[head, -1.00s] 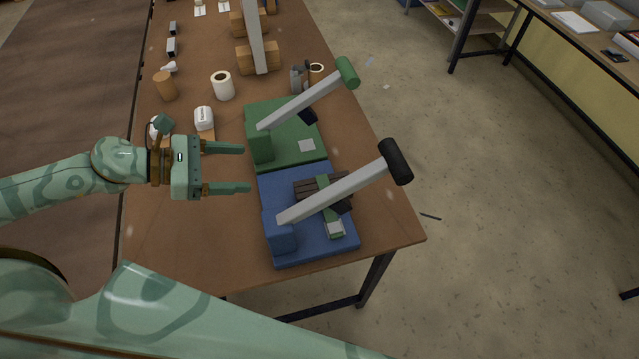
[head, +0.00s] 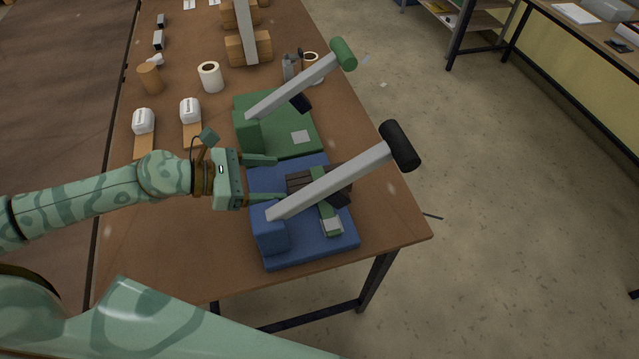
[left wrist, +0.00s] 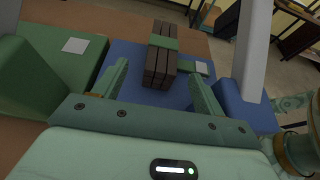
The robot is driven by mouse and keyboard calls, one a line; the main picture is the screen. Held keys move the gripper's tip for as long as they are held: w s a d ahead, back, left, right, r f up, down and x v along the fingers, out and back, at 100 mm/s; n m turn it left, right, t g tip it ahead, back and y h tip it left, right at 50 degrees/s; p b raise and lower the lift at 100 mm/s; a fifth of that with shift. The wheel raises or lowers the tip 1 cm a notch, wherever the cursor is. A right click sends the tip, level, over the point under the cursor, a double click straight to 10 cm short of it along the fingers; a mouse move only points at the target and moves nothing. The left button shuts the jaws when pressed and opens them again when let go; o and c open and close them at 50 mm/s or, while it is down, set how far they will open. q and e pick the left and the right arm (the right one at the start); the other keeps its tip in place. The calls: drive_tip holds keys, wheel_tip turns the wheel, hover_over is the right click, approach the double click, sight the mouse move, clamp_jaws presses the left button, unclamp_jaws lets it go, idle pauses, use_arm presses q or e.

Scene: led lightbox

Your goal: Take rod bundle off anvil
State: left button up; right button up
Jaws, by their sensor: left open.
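The rod bundle (head: 300,182) is a set of dark brown rods with a green band, lying on the blue press base (head: 312,248). A grey lever arm (head: 340,186) with a black grip (head: 400,145) passes over it and hides part of it in the head view. In the left wrist view the bundle (left wrist: 156,70) shows ahead, between and beyond the fingers. My left gripper (head: 282,178) is open and empty, over the left part of the blue base, with its fingers pointing at the bundle. Its fingers also show in the left wrist view (left wrist: 158,88). I do not see my right gripper.
A green press (head: 277,135) with its own raised lever (head: 300,85) stands just behind the blue one. White rolls, a brown cylinder (head: 150,78) and white blocks on wooden strips stand at the left. The table's right edge is close to the blue press.

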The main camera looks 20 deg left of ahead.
sight(306, 179)
use_arm(q)
drive_tip(key=x, duration=0.3)
drive_tip(key=shift+w+d+r+p, duration=0.1)
drive_tip(key=shift+w+d+p, duration=0.05)
drive_tip(key=shift+p, duration=0.15)
drive_tip(key=p+x, duration=0.1)
drive_tip(key=x, duration=0.3)
drive_tip(key=shift+d, duration=0.4)
drive_tip(key=shift+w+d, duration=0.15)
drive_tip(key=shift+d, duration=0.05)
clamp_jaws()
